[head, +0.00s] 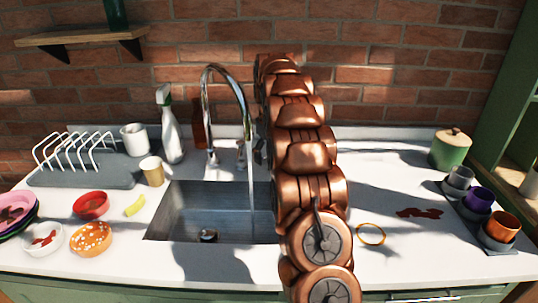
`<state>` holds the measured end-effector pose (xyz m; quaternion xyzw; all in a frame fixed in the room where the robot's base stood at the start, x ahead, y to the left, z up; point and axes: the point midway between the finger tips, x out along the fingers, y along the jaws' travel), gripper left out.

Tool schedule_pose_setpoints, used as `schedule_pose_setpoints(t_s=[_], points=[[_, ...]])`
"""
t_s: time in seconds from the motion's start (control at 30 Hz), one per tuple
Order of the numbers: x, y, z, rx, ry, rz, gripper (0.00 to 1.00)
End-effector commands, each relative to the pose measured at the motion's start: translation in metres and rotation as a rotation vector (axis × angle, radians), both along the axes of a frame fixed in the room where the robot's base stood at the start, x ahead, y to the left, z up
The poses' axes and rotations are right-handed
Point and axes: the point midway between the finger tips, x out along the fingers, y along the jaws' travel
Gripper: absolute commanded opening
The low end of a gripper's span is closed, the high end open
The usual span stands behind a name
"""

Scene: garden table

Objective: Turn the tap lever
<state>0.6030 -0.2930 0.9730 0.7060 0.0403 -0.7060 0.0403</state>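The chrome tap (209,120) stands behind the sink, its tall spout arching over to the right. A thin pale line, looking like running water, drops from the spout into the steel sink (165,222). A small chrome part, likely the tap lever (241,152), shows right of the tap's base, close to my copper arm. My arm rises in front of the sink's right side and hides what lies behind it. A small dark part at the arm's left edge, likely my gripper (258,152), is beside the lever. Whether they touch, and how the fingers stand, I cannot tell.
Left of the sink are a dish rack (85,165), a spray bottle (168,130), a tan cup (152,170) and several bowls.

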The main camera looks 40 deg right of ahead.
Motion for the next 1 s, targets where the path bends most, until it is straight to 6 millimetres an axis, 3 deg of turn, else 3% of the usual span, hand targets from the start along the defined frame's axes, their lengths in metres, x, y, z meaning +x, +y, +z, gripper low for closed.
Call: schedule_pose_setpoints(t_s=[0.23, 0.27, 0.37, 0.77, 1.0], points=[[0.001, 0.000, 0.002, -0.002, -0.003, 0.000, 0.53], [0.001, 0.000, 0.002, -0.002, -0.003, -0.001, 0.89], [0.001, 0.000, 0.001, -0.002, -0.003, -0.001, 1.00], [0.000, 0.000, 0.003, -0.001, -0.001, -0.002, 1.00], [0.001, 0.000, 0.024, -0.002, -0.002, -0.001, 1.00]])
